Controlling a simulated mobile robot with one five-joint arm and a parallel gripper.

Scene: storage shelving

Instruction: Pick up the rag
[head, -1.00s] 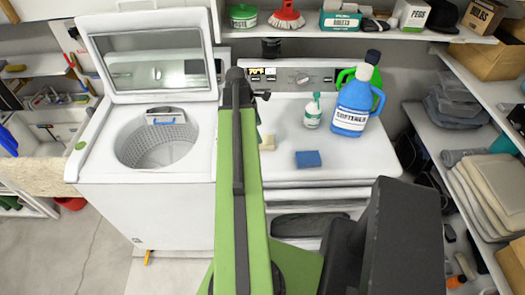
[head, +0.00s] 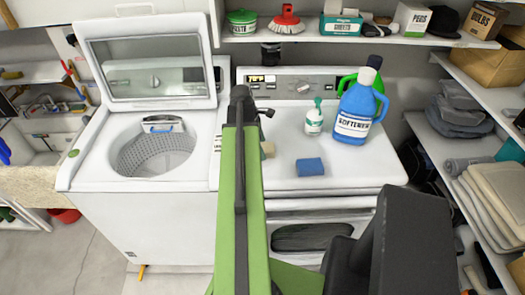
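A small blue block-like piece (head: 310,167) lies on the white top of the dryer (head: 350,181); I cannot tell whether it is a folded rag or a sponge. A beige piece (head: 267,149) lies left of it, partly hidden behind my arm. My arm reaches forward through the middle of the head view. My gripper (head: 262,112) is at its dark far end, appearing over the back left of the dryer top, above and left of the blue piece. Its fingers are too small and edge-on to tell whether they are open. Nothing is visibly held.
A blue softener jug (head: 354,108), a green jug (head: 378,84) and a white spray bottle (head: 314,120) stand at the dryer's back. The open washer (head: 140,205) is on the left. Shelves with folded cloths (head: 497,190) line the right. A stocked shelf (head: 350,39) hangs above.

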